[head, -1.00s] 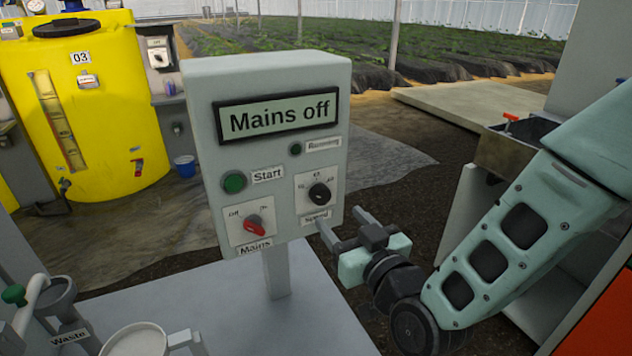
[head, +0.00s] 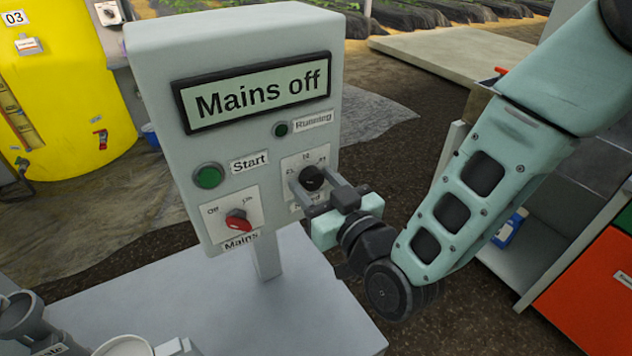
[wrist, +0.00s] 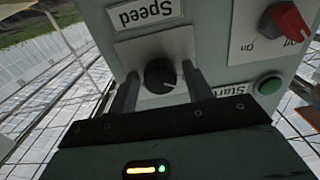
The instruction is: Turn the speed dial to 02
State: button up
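The speed dial (head: 311,177) is a black round knob on a white plate, low on the right of the grey control box (head: 160,120). It also shows in the wrist view (wrist: 160,76), where the picture is upside down. My gripper (head: 315,184) is open, with one finger on each side of the dial; in the wrist view (wrist: 160,84) a gap shows between each finger and the knob. Number marks sit above the dial, but which one it points to is too small to tell. The fingers partly hide the Speed label in the head view.
The box's display (head: 255,92) reads "Mains off". The green Start button (head: 208,176) and the red Mains switch (head: 238,221) are left of the dial, with the Running lamp (head: 281,129) above it. An orange-fronted cabinet (head: 590,285) stands at the right.

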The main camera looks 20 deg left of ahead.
jog(key=c, duration=0.7)
jog(key=shift+o, duration=0.2)
jog(key=shift+m+b, duration=0.3)
jog(key=shift+f+m+b, duration=0.15)
jog(key=shift+m+b, duration=0.6)
jog(key=shift+m, duration=0.15)
jog(key=m+b, duration=0.2)
jog(key=m, duration=0.1)
jog(key=shift+m, duration=0.3)
jog(key=m+b, duration=0.1)
jog(key=m, duration=0.2)
jog(key=m+b, duration=0.2)
jog(key=shift+r+m, duration=0.2)
jog(key=shift+m, duration=0.2)
